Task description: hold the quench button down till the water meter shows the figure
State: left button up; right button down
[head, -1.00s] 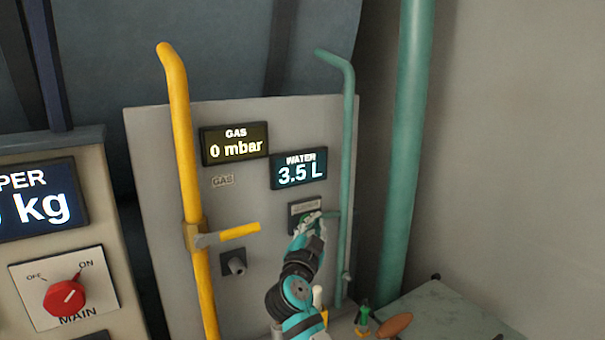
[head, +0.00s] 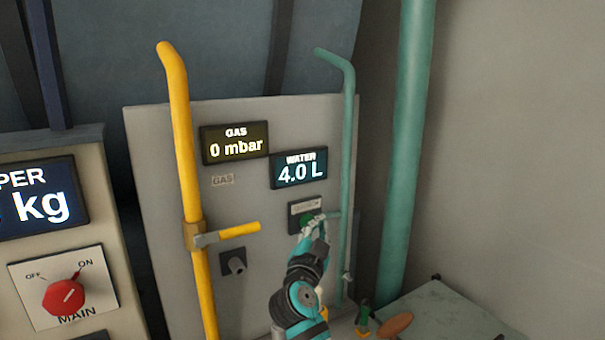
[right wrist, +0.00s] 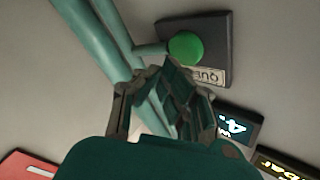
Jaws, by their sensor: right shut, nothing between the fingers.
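The green quench button (head: 305,222) sits on a dark plate with a light label, below the water meter (head: 299,170). The meter reads 4.0 L. My right gripper (head: 316,221) is shut and empty, with its tips at the right edge of the button. In the right wrist view, the button (right wrist: 187,48) shows round and largely uncovered, just beyond the fingertips (right wrist: 172,66). I cannot tell whether the tips touch it. The label (right wrist: 203,76) there is partly hidden by the fingers. My left gripper is not in view.
A teal pipe (head: 347,180) runs close right of the button. A yellow gas pipe (head: 186,160) with a lever (head: 240,230) stands to the left. The gas display (head: 235,143) reads 0 mbar. A red MAIN knob (head: 64,296) is at far left.

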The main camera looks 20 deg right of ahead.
jog(key=shift+s, duration=0.1)
jog(key=shift+s+d, duration=0.2)
jog(key=shift+s, duration=1)
jog(key=shift+s+d, duration=0.15)
jog(key=shift+s, duration=1.05)
jog(key=shift+f, duration=0.1)
